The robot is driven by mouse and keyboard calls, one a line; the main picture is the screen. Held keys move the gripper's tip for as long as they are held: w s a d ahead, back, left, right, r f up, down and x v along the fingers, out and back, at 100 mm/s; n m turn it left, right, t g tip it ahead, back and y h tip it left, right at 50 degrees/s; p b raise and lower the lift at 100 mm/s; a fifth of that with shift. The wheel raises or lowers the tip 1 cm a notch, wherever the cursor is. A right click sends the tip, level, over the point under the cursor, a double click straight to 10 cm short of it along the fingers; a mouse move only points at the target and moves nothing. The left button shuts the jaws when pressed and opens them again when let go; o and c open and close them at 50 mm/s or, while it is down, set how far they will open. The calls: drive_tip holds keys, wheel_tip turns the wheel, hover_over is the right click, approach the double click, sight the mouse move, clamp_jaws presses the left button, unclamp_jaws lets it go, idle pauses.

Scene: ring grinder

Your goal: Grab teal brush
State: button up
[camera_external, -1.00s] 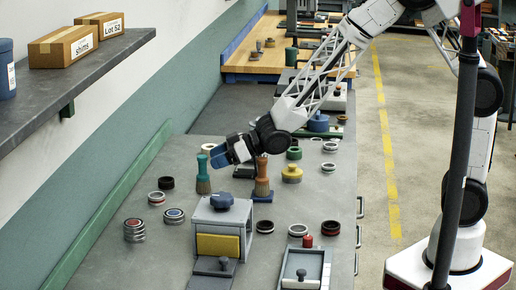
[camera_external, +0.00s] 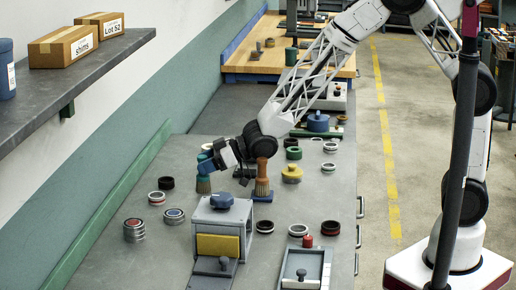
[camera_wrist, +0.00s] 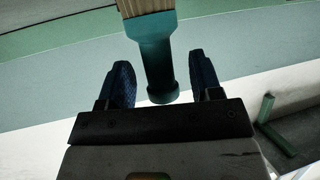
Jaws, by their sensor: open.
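The teal brush (camera_external: 203,185) stands upright on the grey bench, with its bristles down and its upper handle partly hidden by my gripper in the external view. My gripper (camera_external: 206,164) is at the handle, with its blue fingers open. In the wrist view, the brush's teal handle (camera_wrist: 157,58) lies between the two fingers of my gripper (camera_wrist: 164,82), with a gap on each side. Its pale bristles show at the top edge of that view.
An orange-handled brush (camera_external: 262,178) stands close to the right on a blue base. A grey box with a blue knob (camera_external: 222,201) is in front. Several rings, such as a dark one (camera_external: 166,183), lie around. A green rail (camera_external: 118,203) runs along the left edge.

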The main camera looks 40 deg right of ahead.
drive_tip(key=shift+w+a+f, duration=0.15)
drive_tip(key=shift+w+a, duration=0.1)
drive_tip(key=shift+a, duration=0.15)
idle(0.3)
drive_tip(key=c, duration=1)
drive_tip(key=shift+r, duration=5)
